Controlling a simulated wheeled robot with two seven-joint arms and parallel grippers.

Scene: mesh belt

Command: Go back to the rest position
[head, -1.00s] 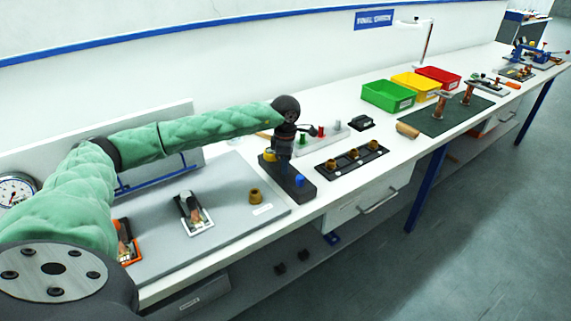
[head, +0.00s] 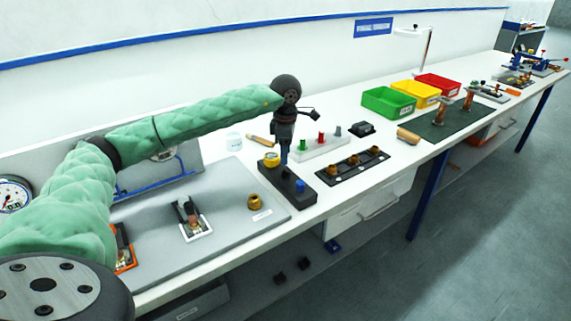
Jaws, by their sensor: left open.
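My left arm reaches in from the left in green padding. Its dark left gripper (head: 284,150) points down above the black block (head: 290,189) on the bench. The jaws are open, and I see nothing held in them. The block carries a yellow-topped piece (head: 271,159) and a blue knob (head: 300,185). A small blue part shows just under the gripper; I cannot tell whether it touches the fingers. My right gripper is out of view.
A grey mat (head: 235,185) with a brass fitting (head: 254,202) and a white-framed part (head: 193,222) lies near. A black strip (head: 331,175) with brass pieces and a white holder (head: 321,150) with coloured pegs stand right of the gripper. Green bin (head: 388,104) stands farther off.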

